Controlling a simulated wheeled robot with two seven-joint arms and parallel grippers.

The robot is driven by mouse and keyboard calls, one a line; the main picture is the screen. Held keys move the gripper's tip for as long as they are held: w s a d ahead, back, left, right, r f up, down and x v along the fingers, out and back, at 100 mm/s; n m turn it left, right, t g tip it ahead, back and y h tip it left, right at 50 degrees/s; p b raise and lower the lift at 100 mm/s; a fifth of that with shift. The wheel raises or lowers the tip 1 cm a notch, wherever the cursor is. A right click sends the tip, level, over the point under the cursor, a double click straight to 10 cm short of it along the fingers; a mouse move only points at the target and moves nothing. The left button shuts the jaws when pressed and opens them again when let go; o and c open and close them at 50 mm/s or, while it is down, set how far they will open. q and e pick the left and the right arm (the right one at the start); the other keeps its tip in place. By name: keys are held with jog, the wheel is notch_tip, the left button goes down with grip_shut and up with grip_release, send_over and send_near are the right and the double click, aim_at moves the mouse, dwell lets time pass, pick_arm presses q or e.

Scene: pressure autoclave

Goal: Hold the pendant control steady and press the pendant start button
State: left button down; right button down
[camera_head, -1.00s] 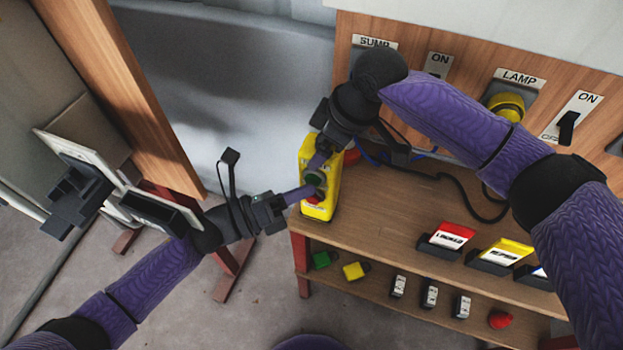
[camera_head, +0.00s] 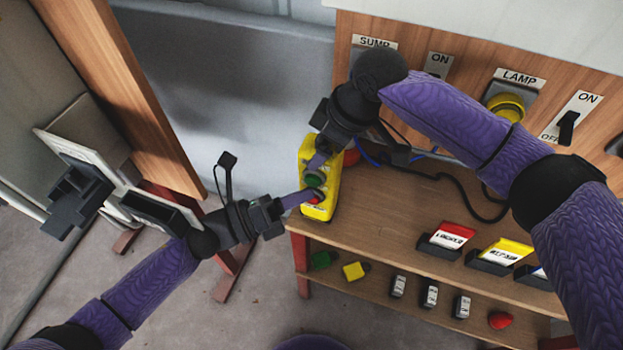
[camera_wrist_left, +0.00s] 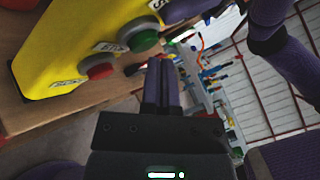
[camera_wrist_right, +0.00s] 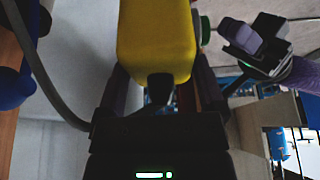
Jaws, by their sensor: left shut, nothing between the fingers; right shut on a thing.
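The yellow pendant control (camera_head: 333,182) stands upright at the left end of the wooden bench. It has a green button (camera_head: 314,179) above a red button (camera_head: 316,197). My right gripper (camera_head: 317,163) is shut on the pendant from above, with its fingers on either side of the yellow body (camera_wrist_right: 157,35). My left gripper (camera_head: 309,193) is shut and empty, its tips in front of the pendant by the buttons. In the left wrist view the green button (camera_wrist_left: 143,40) is just beyond the fingertips and the red button (camera_wrist_left: 100,70) is to their left. I cannot tell whether the tips touch anything.
A panel behind the bench carries labelled switches and a yellow LAMP fitting (camera_head: 505,105). A black cable (camera_head: 470,190) lies on the bench top. Coloured label blocks (camera_head: 449,236) stand at the front edge. Small tags lie on the lower shelf (camera_head: 380,285). A wooden post (camera_head: 120,90) rises at left.

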pick_arm(q)
jog(key=shift+s+a, duration=0.1)
jog(key=shift+s, duration=0.1)
jog(key=s, duration=0.1)
jog(key=s+a, duration=0.1)
jog(key=s, duration=0.2)
jog(key=shift+s+a, duration=0.25)
jog(key=shift+s, duration=0.15)
dwell(0.5)
